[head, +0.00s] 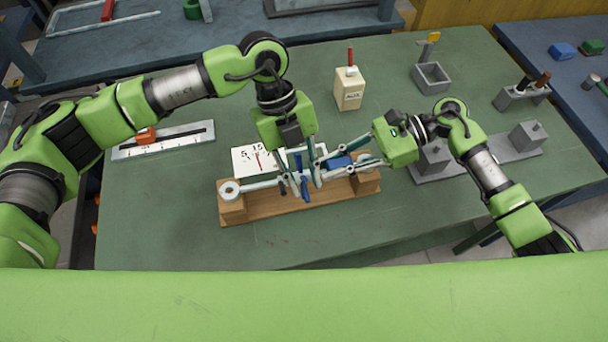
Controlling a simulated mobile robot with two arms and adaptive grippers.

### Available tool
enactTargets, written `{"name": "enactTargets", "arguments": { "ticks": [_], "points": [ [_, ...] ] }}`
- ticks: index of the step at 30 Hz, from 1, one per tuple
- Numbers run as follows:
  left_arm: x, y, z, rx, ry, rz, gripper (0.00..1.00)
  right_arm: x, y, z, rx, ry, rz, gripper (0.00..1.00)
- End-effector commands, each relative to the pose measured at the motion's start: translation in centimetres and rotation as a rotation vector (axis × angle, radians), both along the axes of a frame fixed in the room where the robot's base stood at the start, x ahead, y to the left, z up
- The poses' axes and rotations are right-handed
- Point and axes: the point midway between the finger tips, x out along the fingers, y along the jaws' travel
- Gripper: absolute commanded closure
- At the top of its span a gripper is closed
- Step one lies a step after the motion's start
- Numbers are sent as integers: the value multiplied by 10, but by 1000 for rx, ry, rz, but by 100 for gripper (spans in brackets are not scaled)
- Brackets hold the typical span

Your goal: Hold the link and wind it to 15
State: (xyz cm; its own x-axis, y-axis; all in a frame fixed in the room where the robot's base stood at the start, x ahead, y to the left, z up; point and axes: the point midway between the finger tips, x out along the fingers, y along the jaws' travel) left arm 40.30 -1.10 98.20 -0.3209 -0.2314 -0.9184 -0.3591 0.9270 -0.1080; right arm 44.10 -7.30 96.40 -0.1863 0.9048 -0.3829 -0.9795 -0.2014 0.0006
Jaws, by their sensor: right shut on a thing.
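The link is a pale metal rod with a round eye end (230,188) at its left. It lies along a wooden stand (265,207) with a raised block at each end. A white dial card (243,160) behind it shows 5, 15 and a red pointer (258,160); the exact reading is too small to tell. My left gripper (305,186) points down at the link's middle, its fingers crowded around the rod; its grip is unclear. My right gripper (325,174) reaches in from the right and is shut on the link. The fingers hide the link's middle.
A white slider scale (190,138) with an orange block lies left. A cream box (349,92) with a red stick and a grey open box (431,78) stand behind. A grey plate with blocks (515,150) lies right. The green table's front is clear.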

Motion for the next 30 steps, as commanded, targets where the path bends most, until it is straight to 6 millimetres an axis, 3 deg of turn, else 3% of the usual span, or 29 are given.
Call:
{"name": "enactTargets", "arguments": {
  "ticks": [1, 3, 4, 14, 24, 30],
  "points": [
    [0, 0, 0, 0, 0, 0, 79, 0, 1, 1, 2, -1, -1, 100],
    [0, 0, 0, 0, 0, 0, 97, 0, 1, 1, 2, -1, -1, 100],
    [0, 0, 0, 0, 0, 0, 100, 0, 1, 1, 2, -1, -1, 100],
    [-2, 0, -1, 12, -46, -5, 100, 1, 0, 1, 2, -1, -1, 100],
    [-12, -2, -11, 71, -320, -9, 100, 0, 0, 1, 2, -1, -1, 100],
    [-13, -2, -13, 84, -390, -4, 100, 0, 0, 1, 2, -1, -1, 100]
  ]
}}
